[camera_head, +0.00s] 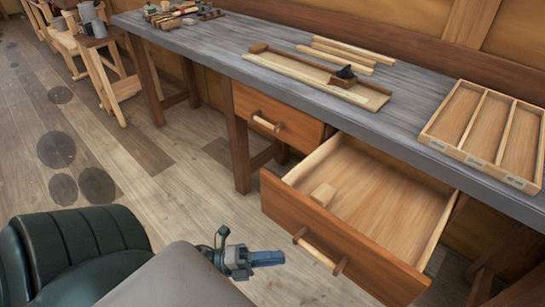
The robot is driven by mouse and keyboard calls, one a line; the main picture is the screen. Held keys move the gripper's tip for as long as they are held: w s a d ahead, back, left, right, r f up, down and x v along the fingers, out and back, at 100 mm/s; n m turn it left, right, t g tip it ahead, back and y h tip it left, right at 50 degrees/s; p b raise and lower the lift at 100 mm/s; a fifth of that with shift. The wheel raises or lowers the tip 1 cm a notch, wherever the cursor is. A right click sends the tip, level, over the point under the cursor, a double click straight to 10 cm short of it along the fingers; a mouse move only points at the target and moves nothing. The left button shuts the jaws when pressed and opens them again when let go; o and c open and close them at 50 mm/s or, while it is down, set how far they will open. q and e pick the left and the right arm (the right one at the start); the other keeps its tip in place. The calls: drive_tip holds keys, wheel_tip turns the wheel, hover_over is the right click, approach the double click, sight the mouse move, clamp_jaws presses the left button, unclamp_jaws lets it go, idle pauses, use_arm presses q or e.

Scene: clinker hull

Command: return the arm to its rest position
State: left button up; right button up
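My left gripper (264,259) shows low in the head view, at the end of my grey arm, which comes in from the lower left. It points right, in front of the open drawer (352,236) and to the left of its front panel, apart from it. Its blue-grey fingers look like one block from this side, so I cannot tell whether they are open or shut. I see nothing hanging from it. My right gripper is not in view.
A divided tray (485,131), a plane (345,76) and wooden strips lie on the bench.

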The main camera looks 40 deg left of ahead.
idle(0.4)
